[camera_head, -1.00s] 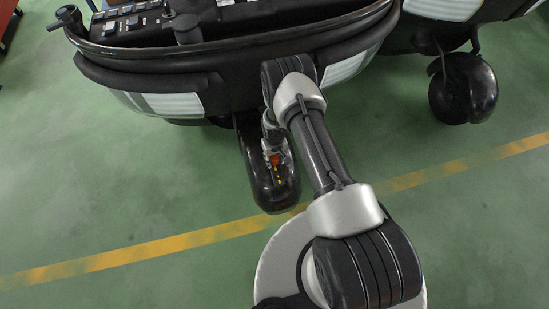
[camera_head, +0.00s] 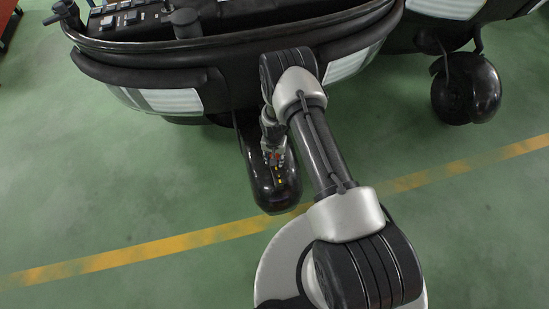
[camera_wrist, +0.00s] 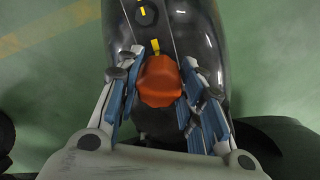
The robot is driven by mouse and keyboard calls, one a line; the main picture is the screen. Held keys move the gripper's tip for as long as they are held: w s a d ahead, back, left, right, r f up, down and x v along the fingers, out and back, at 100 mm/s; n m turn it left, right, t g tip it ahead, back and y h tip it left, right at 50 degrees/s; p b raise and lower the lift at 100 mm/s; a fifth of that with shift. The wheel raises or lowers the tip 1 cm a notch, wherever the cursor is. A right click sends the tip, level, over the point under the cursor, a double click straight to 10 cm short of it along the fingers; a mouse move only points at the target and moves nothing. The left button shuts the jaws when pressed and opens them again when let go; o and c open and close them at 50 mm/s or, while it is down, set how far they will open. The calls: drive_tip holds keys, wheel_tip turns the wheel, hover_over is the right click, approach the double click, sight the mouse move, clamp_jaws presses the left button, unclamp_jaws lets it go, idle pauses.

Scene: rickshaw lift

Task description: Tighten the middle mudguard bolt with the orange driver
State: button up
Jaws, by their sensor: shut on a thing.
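The orange driver (camera_wrist: 160,82) stands between the fingers of my gripper (camera_wrist: 162,85) in the wrist view, with its rounded handle end toward the camera. My gripper is shut on it; in the head view the gripper (camera_head: 275,153) covers most of the driver. The glossy black mudguard (camera_head: 273,188) lies below and also shows in the wrist view (camera_wrist: 195,30). Yellow marks show on it; one mark (camera_wrist: 155,46) is just beyond the driver and another (camera_wrist: 142,12) sits by a dark round bolt-like spot farther off. The driver's tip and whatever is under it are hidden.
The black vehicle body (camera_head: 225,75) with a control panel (camera_head: 125,22) stands close above the mudguard. A second wheel with a black guard (camera_head: 465,88) is at the right. Green floor with a yellow line (camera_head: 150,250) is open at the left.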

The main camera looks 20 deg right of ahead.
drive_tip(key=m+b, duration=0.1)
drive_tip(key=m, duration=0.2)
drive_tip(key=m+b, duration=0.1)
drive_tip(key=m, duration=0.2)
drive_tip(key=shift+s+d+m, duration=0.15)
drive_tip(key=shift+d+m, duration=0.05)
drive_tip(key=shift+m, duration=0.1)
clamp_jaws()
drive_tip(key=shift+r, duration=0.1)
drive_tip(key=shift+s+r+p, duration=0.1)
drive_tip(key=shift+r+p, duration=0.4)
drive_tip(key=shift+r, duration=0.35)
drive_tip(key=shift+w+a+r+p, duration=0.1)
drive_tip(key=shift+r+p, duration=0.65)
drive_tip(key=shift+r, duration=0.55)
drive_tip(key=shift+w+r+p, duration=0.1)
drive_tip(key=shift+r+p, duration=0.6)
drive_tip(key=shift+r, duration=0.6)
